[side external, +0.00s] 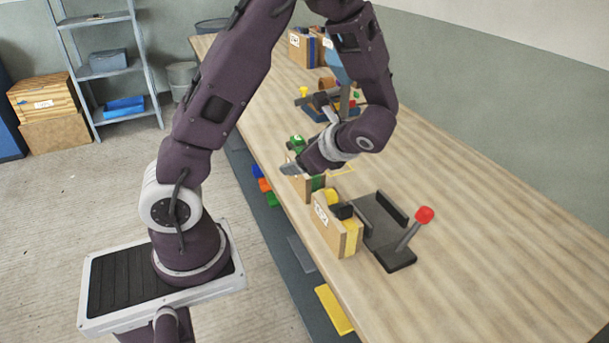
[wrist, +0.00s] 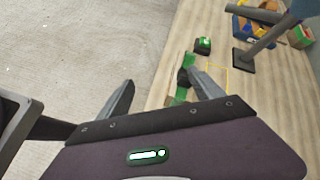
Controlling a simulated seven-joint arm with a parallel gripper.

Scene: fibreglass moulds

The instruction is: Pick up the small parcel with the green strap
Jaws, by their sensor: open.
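The small parcel with the green strap (side external: 317,183) stands near the table's front edge in the side external view, partly hidden by my gripper (side external: 289,168). In the wrist view the parcel (wrist: 188,60) is narrow and tan, with green strap patches and a dark piece at its middle. My gripper (wrist: 160,76) is open, its fingers spread wide. The right finger overlaps the parcel's side in the picture; the left finger is over the floor. I cannot tell whether the finger touches the parcel.
A larger parcel with a yellow strap (side external: 351,238) stands nearer the camera, beside a dark stand with a red knob (side external: 424,214). A small green object (wrist: 203,45) sits beyond the parcel. A blue bin (wrist: 243,28) with items is at the back. The table's right side is clear.

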